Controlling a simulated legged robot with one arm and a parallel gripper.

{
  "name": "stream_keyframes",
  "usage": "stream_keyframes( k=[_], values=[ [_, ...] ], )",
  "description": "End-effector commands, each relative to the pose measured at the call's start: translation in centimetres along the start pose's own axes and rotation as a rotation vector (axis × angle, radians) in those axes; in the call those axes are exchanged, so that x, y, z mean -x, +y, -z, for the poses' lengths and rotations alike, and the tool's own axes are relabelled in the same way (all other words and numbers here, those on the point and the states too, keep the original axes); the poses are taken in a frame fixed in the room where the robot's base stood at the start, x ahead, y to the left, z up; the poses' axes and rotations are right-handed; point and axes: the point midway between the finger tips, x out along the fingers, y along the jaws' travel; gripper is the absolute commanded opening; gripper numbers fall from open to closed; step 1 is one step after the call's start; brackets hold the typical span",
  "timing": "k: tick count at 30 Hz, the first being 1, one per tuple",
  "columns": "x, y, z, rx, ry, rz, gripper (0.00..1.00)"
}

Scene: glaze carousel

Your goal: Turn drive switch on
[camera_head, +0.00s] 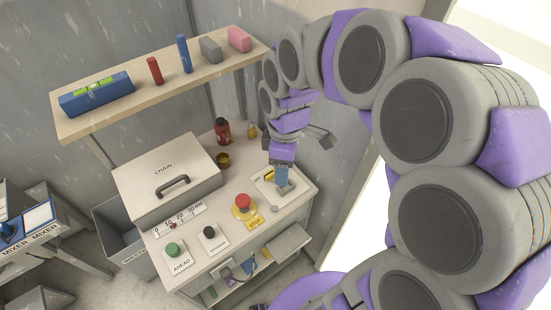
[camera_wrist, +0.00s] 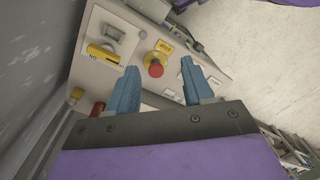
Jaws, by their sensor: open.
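The switch panel (camera_wrist: 125,42), a pale plate on the bench top, shows in the wrist view at upper left. It bears a yellow part (camera_wrist: 102,53) beside a label that seems to read ON upside down, and a grey block (camera_wrist: 112,33). I cannot tell the switch's position. My gripper's blue fingers are apart and empty in the wrist view (camera_wrist: 160,75), and the panel lies beyond and left of the left finger. I see no contact with it.
A red STOP button (camera_head: 242,202) on yellow stands left of my gripper. The green AHEAD button (camera_head: 174,249) and a black button (camera_head: 210,233) are nearer. The CHAIN box (camera_head: 165,175), a red bottle (camera_head: 222,130) and a shelf (camera_head: 160,85) stand around.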

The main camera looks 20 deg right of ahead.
Motion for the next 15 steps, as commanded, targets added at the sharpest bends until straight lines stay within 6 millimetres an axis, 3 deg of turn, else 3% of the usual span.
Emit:
stream_keyframes(
  k=[3, 9, 15],
  values=[
    [-0.1, 4.3, 1.9, 0.214, 0.014, -0.009, 0.51],
    [-1.9, 11.0, 4.0, 0.543, 0.012, -0.040, 0.51],
    [-3.8, 15.4, 4.5, 0.753, -0.010, -0.061, 0.51]
  ],
)
